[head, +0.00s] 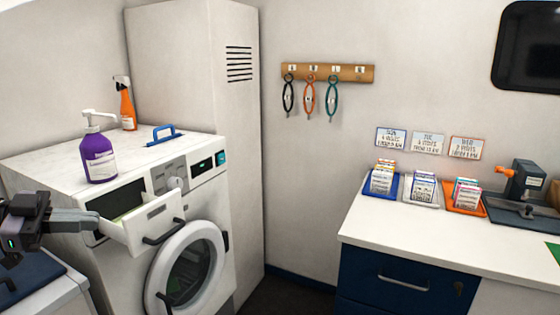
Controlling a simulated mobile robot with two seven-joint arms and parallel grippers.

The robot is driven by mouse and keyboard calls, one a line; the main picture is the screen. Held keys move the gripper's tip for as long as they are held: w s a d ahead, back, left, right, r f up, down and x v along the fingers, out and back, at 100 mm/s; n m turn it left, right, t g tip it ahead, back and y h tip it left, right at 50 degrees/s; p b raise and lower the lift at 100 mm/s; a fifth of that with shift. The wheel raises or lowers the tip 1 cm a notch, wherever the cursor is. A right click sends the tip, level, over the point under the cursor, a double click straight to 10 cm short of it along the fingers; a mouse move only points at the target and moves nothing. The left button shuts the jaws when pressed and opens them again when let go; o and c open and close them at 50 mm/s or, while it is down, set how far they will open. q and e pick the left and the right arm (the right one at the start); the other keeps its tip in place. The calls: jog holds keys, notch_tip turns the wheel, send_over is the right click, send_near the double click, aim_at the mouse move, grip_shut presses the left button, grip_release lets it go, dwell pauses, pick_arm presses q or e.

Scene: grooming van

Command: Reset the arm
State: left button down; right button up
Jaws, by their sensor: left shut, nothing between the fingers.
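My left gripper (88,222) comes in from the left edge in the head view. It is shut and empty, with its fingertips close to the left side of the open detergent drawer (150,222). I cannot tell whether they touch it. The drawer is pulled out from the front of the white washing machine (210,205). My right gripper is not in view.
On the washer stand a purple pump bottle (98,156), an orange spray bottle (127,106) and a blue-handled tool (163,134). A tall white cabinet (195,60) stands behind. At right, a counter (420,232) holds card trays (465,200).

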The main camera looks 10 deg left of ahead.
pick_arm(q)
jog(key=s+d+f+n+t+y, duration=0.2)
jog(key=f+n+t+y, duration=0.15)
jog(key=f, duration=0.95)
jog(key=s+d+f+n+t+y, duration=0.25)
jog(key=f+n, duration=0.25)
jog(key=f, duration=0.7)
jog(key=s+d+f+n+g+y, duration=0.1)
jog(key=s+d+f+g+y, duration=0.1)
jog(key=s+d+f, duration=0.4)
jog(key=s+d+f+n+g+y, duration=0.2)
jog(key=s+d+f, duration=0.4)
jog(key=d, duration=0.5)
jog(key=shift+d+f+g, duration=0.25)
jog(key=shift+f+g, duration=0.05)
jog(key=shift+f, duration=0.65)
jog(key=shift+n, duration=0.25)
